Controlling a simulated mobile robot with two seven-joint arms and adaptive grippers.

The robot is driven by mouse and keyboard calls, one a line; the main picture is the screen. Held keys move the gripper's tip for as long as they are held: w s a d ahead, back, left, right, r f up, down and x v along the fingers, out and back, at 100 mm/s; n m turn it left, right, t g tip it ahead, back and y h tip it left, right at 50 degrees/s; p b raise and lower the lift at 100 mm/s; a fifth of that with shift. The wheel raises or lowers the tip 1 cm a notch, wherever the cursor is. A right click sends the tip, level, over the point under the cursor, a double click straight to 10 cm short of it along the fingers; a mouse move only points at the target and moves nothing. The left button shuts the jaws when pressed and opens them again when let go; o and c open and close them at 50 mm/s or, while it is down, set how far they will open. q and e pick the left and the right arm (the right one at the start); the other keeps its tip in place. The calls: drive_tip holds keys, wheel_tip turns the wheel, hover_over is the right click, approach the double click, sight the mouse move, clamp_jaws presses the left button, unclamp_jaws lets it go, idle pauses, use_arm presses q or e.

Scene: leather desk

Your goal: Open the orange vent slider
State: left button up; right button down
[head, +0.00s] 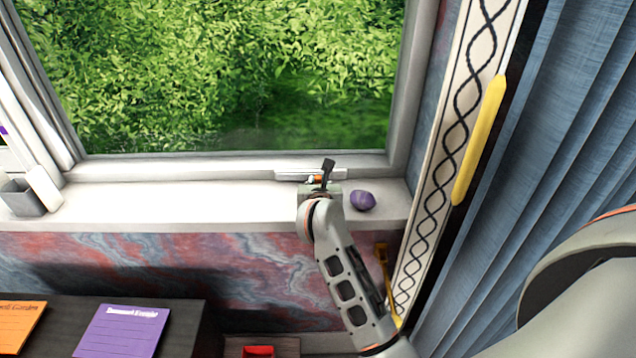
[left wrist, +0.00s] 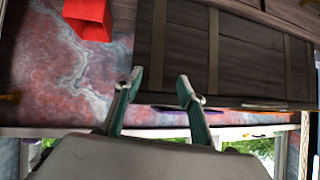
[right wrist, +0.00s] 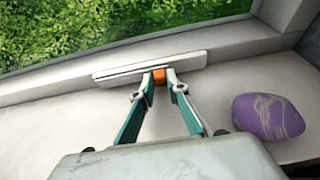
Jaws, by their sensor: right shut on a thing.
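The orange vent slider (right wrist: 159,77) is a small orange knob on a pale vent strip (right wrist: 120,76) along the bottom of the window frame. In the right wrist view my right gripper (right wrist: 160,76) has its fingertips closed on both sides of the knob, near the middle of the strip. In the head view the slider (head: 318,179) shows small, partly hidden by my right gripper (head: 324,172). My left gripper (left wrist: 158,82) shows only in the left wrist view, with its fingers apart and nothing between the tips.
A purple stone (head: 362,201) lies on the white sill (head: 200,205) just right of my right gripper. A grey container (head: 22,197) stands at the sill's left end. A patterned strip (head: 465,120) and blue curtain (head: 560,150) border the right side.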

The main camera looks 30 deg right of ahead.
drive_tip(key=shift+s+d, duration=0.35)
drive_tip(key=shift+d, duration=0.35)
drive_tip(key=shift+s+d, duration=0.3)
drive_tip(key=shift+d, duration=0.35)
drive_tip(key=c, duration=2)
unclamp_jaws()
drive_tip(key=shift+o, duration=0.2)
drive_tip(key=shift+a, duration=0.1)
drive_tip(key=v, duration=1.2)
